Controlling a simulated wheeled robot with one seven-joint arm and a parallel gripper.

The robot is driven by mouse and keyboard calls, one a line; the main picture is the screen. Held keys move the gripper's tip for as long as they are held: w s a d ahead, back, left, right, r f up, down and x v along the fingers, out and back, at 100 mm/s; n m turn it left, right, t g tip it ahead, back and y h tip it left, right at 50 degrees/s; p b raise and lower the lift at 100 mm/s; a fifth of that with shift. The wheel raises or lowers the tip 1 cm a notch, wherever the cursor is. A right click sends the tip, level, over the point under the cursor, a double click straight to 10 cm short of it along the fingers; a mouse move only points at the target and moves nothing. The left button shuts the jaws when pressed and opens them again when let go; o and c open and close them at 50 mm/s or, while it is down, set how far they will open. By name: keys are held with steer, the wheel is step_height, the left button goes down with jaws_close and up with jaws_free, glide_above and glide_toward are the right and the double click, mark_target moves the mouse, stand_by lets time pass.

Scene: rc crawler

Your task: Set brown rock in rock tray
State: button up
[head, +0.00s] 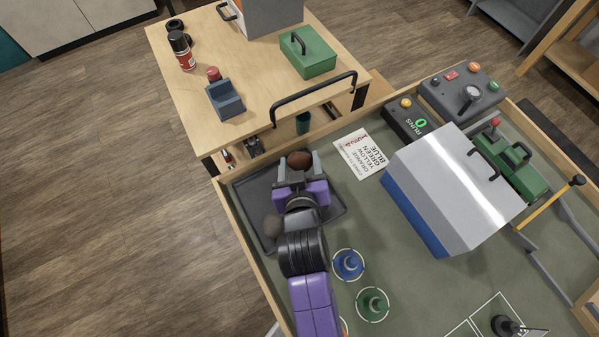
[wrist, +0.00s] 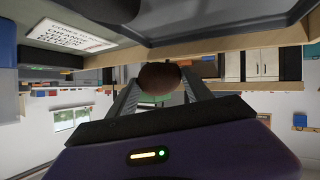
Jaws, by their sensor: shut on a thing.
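The brown rock (head: 299,160) is between the fingers of my gripper (head: 297,166), which is shut on it. In the wrist view the brown rock (wrist: 160,78) shows between the two fingertips (wrist: 159,84). The rock tray (head: 334,190) is dark grey with a low rim, at the left corner of the green-topped table. My gripper and the brown rock are over the tray's far part in the head view. I cannot tell whether the rock touches the tray floor.
A printed card (head: 360,156) lies right of the tray. A silver and blue box (head: 445,190) stands further right. Blue (head: 348,264) and green (head: 372,304) pieces stand in rings nearby. The wooden table rim (head: 240,230) borders the tray.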

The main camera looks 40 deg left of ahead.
steer(key=shift+f, duration=2.9)
steer(key=shift+f+b, duration=0.2)
steer(key=shift+b, duration=0.15)
steer(key=o, duration=1.5)
steer(key=shift+o, duration=0.2)
steer(key=shift+r, duration=0.1)
steer(key=shift+s+d+r, duration=0.1)
steer(key=v, duration=0.7)
steer(key=shift+s+d, duration=0.1)
